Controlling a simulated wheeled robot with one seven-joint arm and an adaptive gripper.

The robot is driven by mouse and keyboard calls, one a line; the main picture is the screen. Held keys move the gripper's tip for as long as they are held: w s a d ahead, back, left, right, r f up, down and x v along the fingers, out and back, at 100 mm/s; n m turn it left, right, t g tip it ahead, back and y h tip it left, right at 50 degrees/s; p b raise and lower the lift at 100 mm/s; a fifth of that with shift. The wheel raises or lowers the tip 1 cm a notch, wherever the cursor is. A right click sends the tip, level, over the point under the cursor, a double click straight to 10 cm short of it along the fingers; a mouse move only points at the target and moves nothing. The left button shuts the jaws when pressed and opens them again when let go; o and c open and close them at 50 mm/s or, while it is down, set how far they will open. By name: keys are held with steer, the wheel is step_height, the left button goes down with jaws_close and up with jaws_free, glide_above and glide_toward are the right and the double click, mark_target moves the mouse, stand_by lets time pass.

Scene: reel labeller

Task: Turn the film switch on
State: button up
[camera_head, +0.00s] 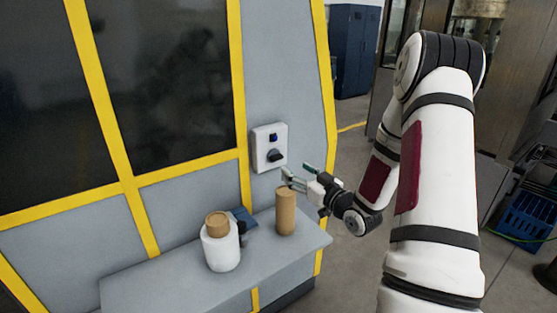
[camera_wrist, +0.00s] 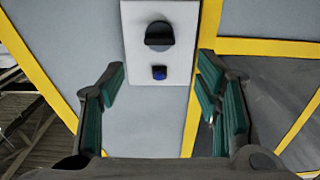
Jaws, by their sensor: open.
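A white switch box with a black rotary knob (camera_head: 274,156) and a small blue button (camera_head: 273,138) is mounted on the grey machine panel. In the wrist view the knob (camera_wrist: 159,36) is at the top centre, with the blue button (camera_wrist: 159,72) just below it. The knob's grip bar looks roughly horizontal there. My gripper (camera_head: 287,172) is open and empty, just in front of and slightly below the switch box. In the wrist view its green-padded fingers (camera_wrist: 165,95) spread on both sides below the knob, apart from it.
Below the switch, a grey ledge (camera_head: 165,282) holds a brown cylinder (camera_head: 286,212), a white roll with a brown core (camera_head: 220,248) and a dark blue item (camera_head: 243,217). The brown cylinder stands close under my gripper. Yellow frame bars (camera_head: 237,80) edge the machine's dark windows.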

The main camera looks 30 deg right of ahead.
mark_target(278, 158)
steer(key=w, duration=1)
steer(key=shift+a, duration=0.15)
steer(key=c, duration=1.2)
